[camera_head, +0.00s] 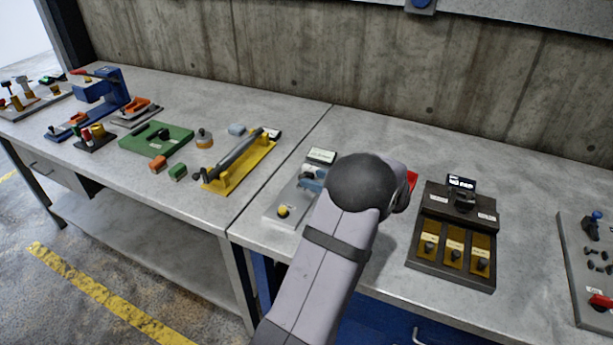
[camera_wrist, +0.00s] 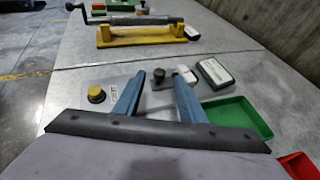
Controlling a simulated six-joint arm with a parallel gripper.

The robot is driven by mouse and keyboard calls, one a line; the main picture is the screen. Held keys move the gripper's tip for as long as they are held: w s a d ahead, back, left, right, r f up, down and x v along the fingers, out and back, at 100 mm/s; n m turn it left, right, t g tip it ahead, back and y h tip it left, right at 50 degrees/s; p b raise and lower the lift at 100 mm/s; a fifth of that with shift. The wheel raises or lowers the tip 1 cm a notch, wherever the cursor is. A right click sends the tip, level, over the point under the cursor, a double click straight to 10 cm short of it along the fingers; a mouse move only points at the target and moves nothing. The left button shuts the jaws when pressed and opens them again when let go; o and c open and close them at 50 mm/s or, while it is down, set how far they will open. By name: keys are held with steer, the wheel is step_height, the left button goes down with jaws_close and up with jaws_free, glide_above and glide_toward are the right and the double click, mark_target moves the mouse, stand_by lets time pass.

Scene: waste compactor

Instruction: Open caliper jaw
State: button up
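A grey plate (camera_wrist: 85,109) carries a yellow round knob (camera_wrist: 96,94) with a small label beside it. A dark knob or post (camera_wrist: 159,74) stands farther back on it. I take this for the caliper fixture; its jaw cannot be clearly made out. In the head view the plate (camera_head: 276,216) lies left of my arm, which hides part of it. My gripper (camera_wrist: 159,79) has its two blue fingers spread over the plate, with the dark post showing between their tips. I cannot tell whether they touch it. Nothing is seen held.
A box with a pale top (camera_wrist: 216,72), a green tray (camera_wrist: 238,115) and a red tray (camera_wrist: 299,165) lie right in the wrist view. A yellow stand (camera_head: 239,168) holding a grey cylinder is left of the plate. A dark panel (camera_head: 451,235) is to the right.

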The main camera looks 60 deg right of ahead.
mark_target(303, 176)
steer(key=shift+p+x, duration=0.4)
steer(key=shift+x, duration=1.95)
steer(key=shift+c, duration=0.2)
steer(key=shift+a, duration=0.1)
jaws_close()
